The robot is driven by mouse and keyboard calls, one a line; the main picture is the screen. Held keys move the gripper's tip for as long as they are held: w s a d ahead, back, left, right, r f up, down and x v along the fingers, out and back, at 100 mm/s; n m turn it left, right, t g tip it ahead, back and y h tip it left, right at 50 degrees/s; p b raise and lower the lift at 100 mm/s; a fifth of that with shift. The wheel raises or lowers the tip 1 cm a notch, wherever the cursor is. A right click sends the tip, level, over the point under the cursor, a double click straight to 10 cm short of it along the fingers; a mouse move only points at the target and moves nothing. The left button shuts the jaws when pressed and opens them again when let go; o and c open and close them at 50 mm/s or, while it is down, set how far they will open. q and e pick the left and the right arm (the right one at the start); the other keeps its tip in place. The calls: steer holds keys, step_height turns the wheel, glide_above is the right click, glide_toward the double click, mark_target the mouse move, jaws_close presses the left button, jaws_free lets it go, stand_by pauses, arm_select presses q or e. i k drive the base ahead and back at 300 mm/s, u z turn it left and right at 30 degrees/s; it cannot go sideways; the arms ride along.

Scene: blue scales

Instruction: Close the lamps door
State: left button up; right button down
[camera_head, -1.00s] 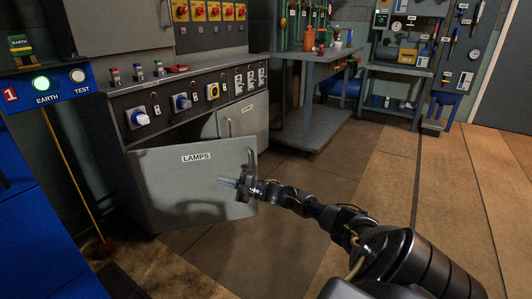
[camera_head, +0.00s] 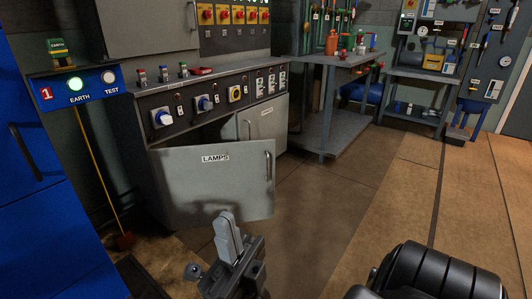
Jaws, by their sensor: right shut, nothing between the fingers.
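The grey lamps door (camera_head: 215,185) with its LAMPS label hangs ajar on the grey control cabinet (camera_head: 215,92). A dark gap shows between the door's top edge and the cabinet. Its vertical handle (camera_head: 268,168) is near the right edge. My right gripper (camera_head: 227,232) is at the lower middle of the view, in front of and below the door. Its fingers are together, point upward and hold nothing. It overlaps the door's lower edge in the picture but appears apart from it. My left gripper is not in view.
A second, grey door (camera_head: 265,124) is right of the lamps door. A blue EARTH/TEST box (camera_head: 92,88) and a blue cabinet (camera_head: 35,200) stand at left. A workbench (camera_head: 340,62) stands behind at right. The floor (camera_head: 350,200) to the right is clear.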

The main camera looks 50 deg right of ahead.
mark_target(197, 184)
steer(key=k, duration=1)
steer(key=z, duration=1.6)
steer(key=i, duration=1.35)
steer(key=u, duration=1.85)
